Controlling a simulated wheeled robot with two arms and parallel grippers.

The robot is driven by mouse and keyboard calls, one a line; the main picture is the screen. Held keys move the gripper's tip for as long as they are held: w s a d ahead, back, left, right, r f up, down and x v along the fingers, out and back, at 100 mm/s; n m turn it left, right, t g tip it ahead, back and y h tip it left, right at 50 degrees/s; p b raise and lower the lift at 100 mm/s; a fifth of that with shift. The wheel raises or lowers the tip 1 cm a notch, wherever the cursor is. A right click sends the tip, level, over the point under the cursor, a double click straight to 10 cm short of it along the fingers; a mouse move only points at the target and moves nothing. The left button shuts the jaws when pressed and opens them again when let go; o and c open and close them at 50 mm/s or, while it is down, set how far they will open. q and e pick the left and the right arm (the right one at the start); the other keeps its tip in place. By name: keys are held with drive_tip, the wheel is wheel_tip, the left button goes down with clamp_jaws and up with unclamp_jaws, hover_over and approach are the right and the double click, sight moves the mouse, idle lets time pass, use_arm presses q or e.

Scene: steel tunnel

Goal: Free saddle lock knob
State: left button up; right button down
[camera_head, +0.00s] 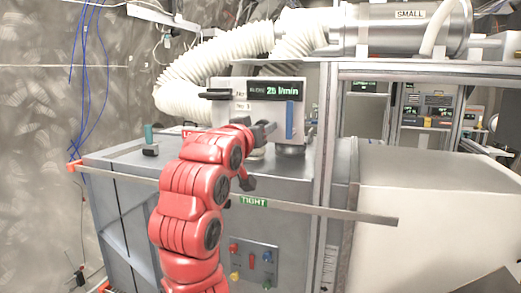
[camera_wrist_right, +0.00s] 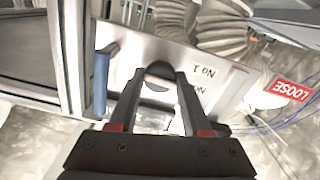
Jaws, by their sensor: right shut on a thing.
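A red arm of mine rises through the middle of the head view to the front of a pale instrument box (camera_head: 232,88). Its gripper, my right one (camera_head: 264,131), is partly hidden by the wrist. In the right wrist view the two dark fingers (camera_wrist_right: 158,80) are closed on a dark rounded piece (camera_wrist_right: 158,70), which looks like the knob, in front of the pale panel. The knob cannot be made out clearly in the head view. A green TIGHT label (camera_head: 253,202) sits on the front bar. A red LOOSE label (camera_wrist_right: 291,91) shows in the wrist view. My left gripper is out of view.
A blue handle (camera_head: 290,119) stands at the box's right side, close to the gripper. A metal bar (camera_head: 345,214) crosses the steel cabinet (camera_head: 118,157) and sticks out right. A button panel (camera_head: 254,262) is below. A ribbed white hose (camera_head: 205,65) arches behind.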

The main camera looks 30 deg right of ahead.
drive_tip(key=shift+a+n+p, duration=0.1)
drive_tip(key=shift+n+p, duration=3.45)
drive_tip(key=shift+n, duration=4.55)
drive_tip(key=shift+c, duration=1.8)
unclamp_jaws()
drive_tip(key=shift+w, duration=0.1)
